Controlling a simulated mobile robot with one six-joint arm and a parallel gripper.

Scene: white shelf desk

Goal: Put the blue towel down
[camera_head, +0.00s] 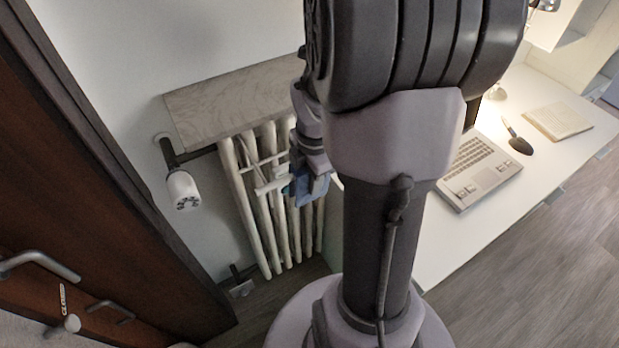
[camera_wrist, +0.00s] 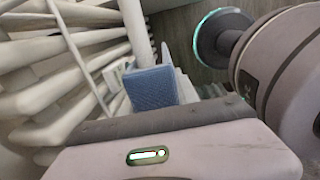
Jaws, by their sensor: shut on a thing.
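The blue towel (camera_head: 314,190) hangs from my gripper (camera_head: 299,178) in front of the white radiator (camera_head: 262,205), partly hidden behind my arm in the head view. In the wrist view the towel (camera_wrist: 152,88) shows as a small folded blue patch just beyond the gripper body. My gripper is shut on the towel, though its fingertips are mostly hidden. I cannot tell whether the towel touches the radiator.
A stone-like shelf (camera_head: 225,98) covers the radiator top. A white valve knob (camera_head: 183,190) sticks out at its left. A brown door (camera_head: 70,170) stands at left.

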